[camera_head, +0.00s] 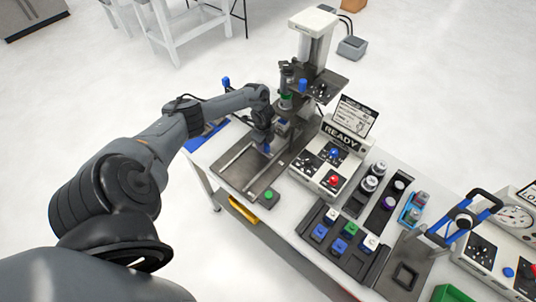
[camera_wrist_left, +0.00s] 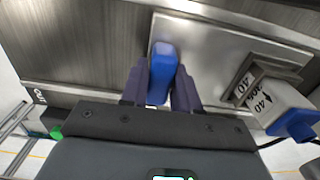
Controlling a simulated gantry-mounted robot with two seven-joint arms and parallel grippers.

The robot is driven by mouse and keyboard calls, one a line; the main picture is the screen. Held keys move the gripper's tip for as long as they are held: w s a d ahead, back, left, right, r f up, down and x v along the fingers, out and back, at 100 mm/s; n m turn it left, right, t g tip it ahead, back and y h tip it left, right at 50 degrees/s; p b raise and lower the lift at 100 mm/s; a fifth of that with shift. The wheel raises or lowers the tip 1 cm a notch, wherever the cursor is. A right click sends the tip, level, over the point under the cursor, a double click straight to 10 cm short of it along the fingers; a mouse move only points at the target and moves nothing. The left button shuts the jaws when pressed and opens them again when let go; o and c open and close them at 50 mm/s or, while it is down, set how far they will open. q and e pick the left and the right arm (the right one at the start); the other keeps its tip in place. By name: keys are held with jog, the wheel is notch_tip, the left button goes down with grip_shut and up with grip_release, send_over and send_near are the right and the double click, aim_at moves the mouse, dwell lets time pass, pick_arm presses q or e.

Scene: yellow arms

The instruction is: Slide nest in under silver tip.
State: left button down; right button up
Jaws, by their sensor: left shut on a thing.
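My left gripper (camera_head: 266,147) is over the slide track at the front of the press (camera_head: 315,45). In the left wrist view, the fingers (camera_wrist_left: 162,92) are shut on an upright blue handle (camera_wrist_left: 162,65). The handle stands on a silver slide plate (camera_wrist_left: 205,50). The nest (camera_wrist_left: 257,78), a dark holder marked 40, sits on this plate to the right of the handle and holds a white and blue part (camera_wrist_left: 290,115). In the head view my gripper and the press partly hide the nest, and I cannot clearly make out the silver tip. My right gripper is not in view.
A box reading READY (camera_head: 340,135), with buttons, stands right of the track. A green button (camera_head: 268,195) is at the track's near end. Black trays (camera_head: 345,245) with several coloured parts and a blue-handled fixture (camera_head: 465,215) fill the right of the table.

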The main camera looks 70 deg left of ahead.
pick_arm(q)
jog(key=shift+w, duration=0.1)
jog(key=shift+a+f, duration=0.1)
jog(key=c, duration=1.2)
grip_release()
jog(key=shift+o, duration=1.4)
jog(key=shift+w, duration=0.2)
jog(key=shift+s, duration=0.1)
notch_tip(320, 180, up, 11)
jog(key=shift+p, duration=0.3)
